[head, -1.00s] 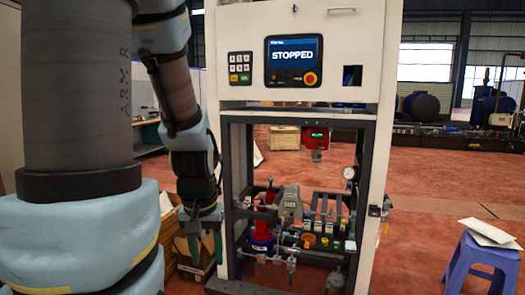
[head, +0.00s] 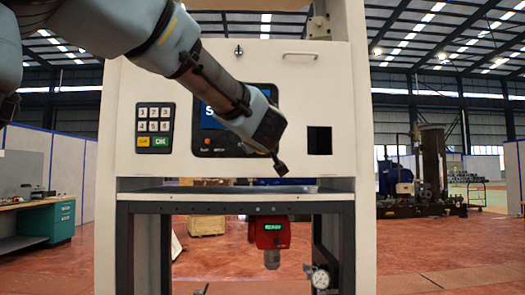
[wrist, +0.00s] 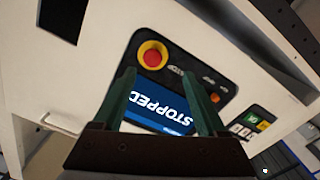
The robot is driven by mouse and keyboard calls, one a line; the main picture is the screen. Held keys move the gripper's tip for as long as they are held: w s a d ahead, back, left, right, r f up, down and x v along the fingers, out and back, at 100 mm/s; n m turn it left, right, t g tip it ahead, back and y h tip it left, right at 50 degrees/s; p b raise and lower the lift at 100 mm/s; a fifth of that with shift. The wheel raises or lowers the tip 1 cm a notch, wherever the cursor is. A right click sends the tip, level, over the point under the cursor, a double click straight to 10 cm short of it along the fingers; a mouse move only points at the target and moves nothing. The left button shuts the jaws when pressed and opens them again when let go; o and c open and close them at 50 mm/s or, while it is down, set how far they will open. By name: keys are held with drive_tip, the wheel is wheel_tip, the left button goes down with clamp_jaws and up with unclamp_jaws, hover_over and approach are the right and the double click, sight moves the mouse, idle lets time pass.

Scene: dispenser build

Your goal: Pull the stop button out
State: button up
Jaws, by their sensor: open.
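The stop button (wrist: 152,57) is a red knob on a yellow ring, at a corner of the black display panel in the wrist view. My arm hides it in the head view. The screen (wrist: 158,105) reads STOPPED, upside down in the wrist view. It is mostly covered by my arm in the head view (head: 207,117). My gripper (wrist: 159,76) is open, with its two green fingers apart and nothing between them. The button shows beyond the fingertips, roughly between them, with no clear contact. In the head view my gripper (head: 280,167) is in front of the white cabinet.
A keypad (head: 154,127) is left of the screen on the white cabinet front (head: 330,85). A dark square opening (head: 319,140) is to the right. A ledge (head: 230,190) runs below the panel. A red device (head: 269,232) reading READY hangs under it.

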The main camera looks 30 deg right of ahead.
drive_tip(key=r+p+x, duration=0.1)
drive_tip(key=x, duration=0.9)
drive_tip(key=shift+d+r+n+p, duration=0.3)
drive_tip(key=shift+d+p, duration=0.1)
clamp_jaws()
idle(1.0)
